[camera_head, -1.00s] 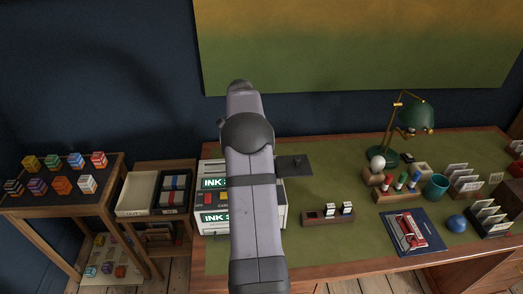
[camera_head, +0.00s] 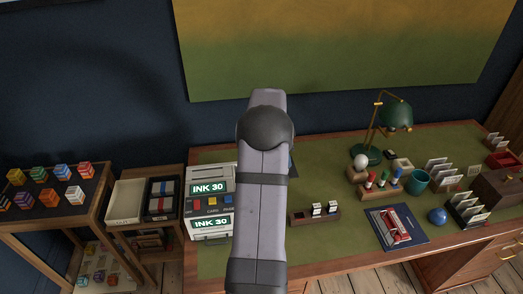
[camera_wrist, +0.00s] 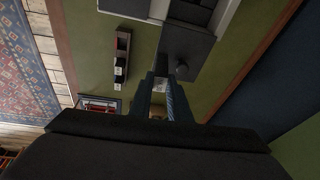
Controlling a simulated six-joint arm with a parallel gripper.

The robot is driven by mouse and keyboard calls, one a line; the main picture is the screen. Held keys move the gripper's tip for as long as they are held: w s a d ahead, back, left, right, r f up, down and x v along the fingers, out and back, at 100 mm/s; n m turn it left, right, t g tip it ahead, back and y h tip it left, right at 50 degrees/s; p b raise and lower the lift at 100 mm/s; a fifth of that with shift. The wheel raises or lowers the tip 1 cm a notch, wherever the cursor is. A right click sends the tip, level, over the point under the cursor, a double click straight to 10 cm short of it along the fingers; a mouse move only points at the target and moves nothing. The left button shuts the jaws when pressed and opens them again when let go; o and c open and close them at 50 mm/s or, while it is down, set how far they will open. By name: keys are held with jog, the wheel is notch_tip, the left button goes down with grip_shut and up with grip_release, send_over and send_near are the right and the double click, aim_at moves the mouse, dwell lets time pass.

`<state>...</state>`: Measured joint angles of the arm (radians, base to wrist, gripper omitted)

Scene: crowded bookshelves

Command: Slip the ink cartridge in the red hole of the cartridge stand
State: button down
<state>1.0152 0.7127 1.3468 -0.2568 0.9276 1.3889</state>
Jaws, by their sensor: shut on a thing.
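My gripper (camera_wrist: 162,80) is shut on a small pale-faced piece, likely the ink cartridge (camera_wrist: 160,86), seen between the fingertips in the wrist view. Most of it is hidden by the fingers. The cartridge stand (camera_head: 299,218) is a narrow dark wooden block on the desk, just right of my arm in the head view. Two black cartridges with white labels stand at its right end. In the wrist view the stand (camera_wrist: 125,40) lies left of my gripper, apart from it, with a reddish hole in its upper half. My arm hides the gripper in the head view.
The INK 30 machine (camera_head: 212,205) with coloured buttons stands left of my arm. Its dark plate with a knob (camera_wrist: 186,52) is close to my fingertips in the wrist view. A stamp holder (camera_head: 380,186), green lamp (camera_head: 394,116) and blue card (camera_head: 397,227) are to the right.

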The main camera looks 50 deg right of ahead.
jog(key=s+a+f+m+g+p, duration=0.1)
jog(key=s+a+f, duration=0.2)
jog(key=s+f, duration=0.4)
jog(key=shift+s+y+p, duration=0.4)
jog(key=shift+s, duration=0.75)
jog(key=shift+f, duration=0.15)
jog(key=shift+a+f+b, duration=0.1)
jog(key=shift+f+b, duration=1.75)
jog(key=shift+b, duration=0.25)
jog(key=shift+f, duration=0.3)
jog(key=shift+f+b, duration=2.35)
jog(key=shift+f, duration=0.05)
